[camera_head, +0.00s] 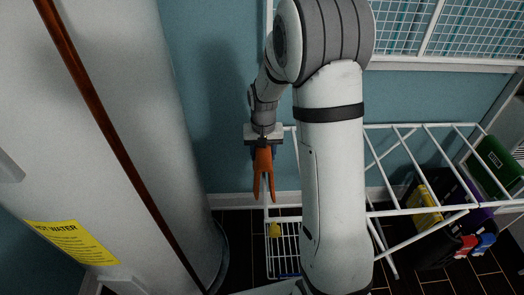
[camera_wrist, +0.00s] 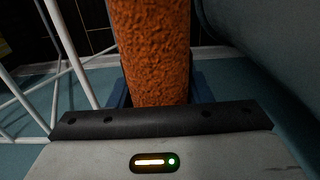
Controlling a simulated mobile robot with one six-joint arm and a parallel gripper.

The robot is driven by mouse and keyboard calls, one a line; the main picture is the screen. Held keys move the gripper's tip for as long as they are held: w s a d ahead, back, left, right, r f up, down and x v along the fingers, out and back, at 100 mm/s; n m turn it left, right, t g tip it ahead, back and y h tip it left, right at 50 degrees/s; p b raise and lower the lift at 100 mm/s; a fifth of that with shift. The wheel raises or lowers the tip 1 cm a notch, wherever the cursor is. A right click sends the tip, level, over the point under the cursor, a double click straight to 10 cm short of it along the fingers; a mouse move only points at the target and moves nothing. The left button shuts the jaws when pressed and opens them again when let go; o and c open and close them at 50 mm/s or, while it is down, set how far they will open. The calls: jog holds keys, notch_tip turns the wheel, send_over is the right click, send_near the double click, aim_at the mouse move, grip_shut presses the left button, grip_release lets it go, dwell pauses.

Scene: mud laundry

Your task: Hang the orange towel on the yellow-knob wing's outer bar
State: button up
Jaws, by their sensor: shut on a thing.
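The orange towel (camera_head: 263,172) hangs folded and narrow from my gripper (camera_head: 263,142) in the head view. My gripper is shut on its top end, and its lower ends hang free. In the wrist view the towel (camera_wrist: 150,50) fills the middle, in front of the gripper. The white drying rack (camera_head: 420,211) stands to the right, partly hidden behind my arm. The yellow knob (camera_head: 275,230) shows on the rack's left wing, below and slightly right of the towel. Which bar is the outer one is partly hidden by my arm.
A large white water heater (camera_head: 150,130) with a copper pipe (camera_head: 105,135) stands close on the left. A wire shelf (camera_head: 450,30) is on the blue wall above.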

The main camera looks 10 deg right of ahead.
notch_tip(320, 180, down, 8)
jog(key=b, duration=0.5)
jog(key=shift+f, duration=0.25)
dwell(0.4)
jog(key=o, duration=1.3)
jog(key=shift+r, duration=0.1)
jog(key=shift+r+p, duration=2.55)
jog(key=shift+r, duration=0.9)
